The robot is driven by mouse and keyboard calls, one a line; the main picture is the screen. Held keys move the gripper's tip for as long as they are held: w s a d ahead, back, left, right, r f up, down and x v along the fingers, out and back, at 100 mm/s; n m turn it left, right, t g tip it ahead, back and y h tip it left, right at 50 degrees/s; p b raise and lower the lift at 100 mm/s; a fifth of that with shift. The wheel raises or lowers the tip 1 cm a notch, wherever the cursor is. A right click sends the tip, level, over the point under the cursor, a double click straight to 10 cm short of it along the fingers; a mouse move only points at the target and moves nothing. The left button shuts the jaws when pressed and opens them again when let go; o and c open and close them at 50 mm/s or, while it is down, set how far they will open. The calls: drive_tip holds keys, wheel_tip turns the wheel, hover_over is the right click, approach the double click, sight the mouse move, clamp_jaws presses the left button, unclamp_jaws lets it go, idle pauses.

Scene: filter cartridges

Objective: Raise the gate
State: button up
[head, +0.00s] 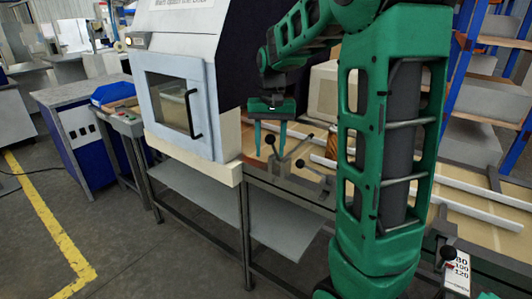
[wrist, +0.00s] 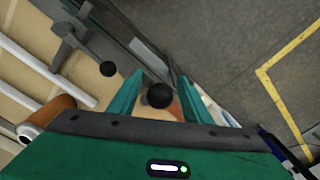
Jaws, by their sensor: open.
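My gripper (head: 270,153) is open and points down over a grey metal fixture (head: 292,178) with black ball knobs, right of the white machine. One black ball knob (wrist: 160,95) appears between my open fingers (wrist: 160,80) in the wrist view; I cannot tell whether they touch it. A second black knob (wrist: 107,69) sits to the left, outside the fingers. The white machine has a front door (head: 182,104) with a window and a black handle; it looks shut. I cannot tell for sure which part is the gate.
Pale rails (head: 470,217) run along the tan bench top at right. An orange-brown cylinder (wrist: 50,112) lies left of my gripper in the wrist view. A control box with buttons (head: 127,120) stands left of the machine. Open floor with a yellow line (head: 55,225) lies at left.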

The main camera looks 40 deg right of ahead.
drive_tip(key=shift+f, duration=0.7)
